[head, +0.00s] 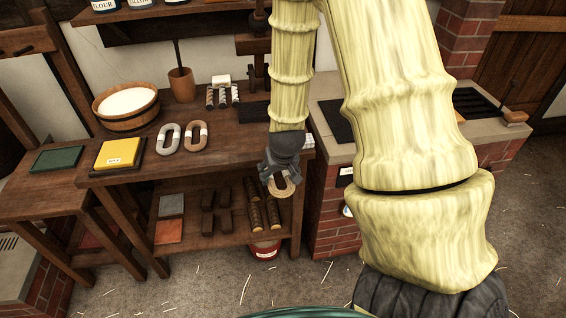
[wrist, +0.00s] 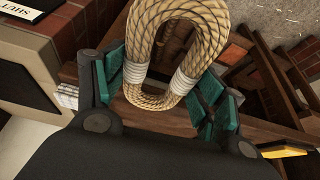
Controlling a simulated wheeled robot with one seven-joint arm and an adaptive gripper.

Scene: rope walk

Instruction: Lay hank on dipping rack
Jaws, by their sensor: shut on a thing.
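A tan rope hank (head: 284,192), an oval loop with white bindings, hangs in my gripper (head: 272,174) in front of the wooden bench's right end. In the wrist view the hank (wrist: 158,88) stands between the teal finger pads of my gripper (wrist: 155,90), which is shut on it. The hank is clear of the bench top. I cannot tell for sure which thing is the dipping rack. A dark slatted piece (head: 254,112) lies on the bench, and a dark grate (head: 474,102) lies on the brick counter at the right; my arm partly hides that counter.
A red bucket (head: 265,249) stands beneath. The front floor is open.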

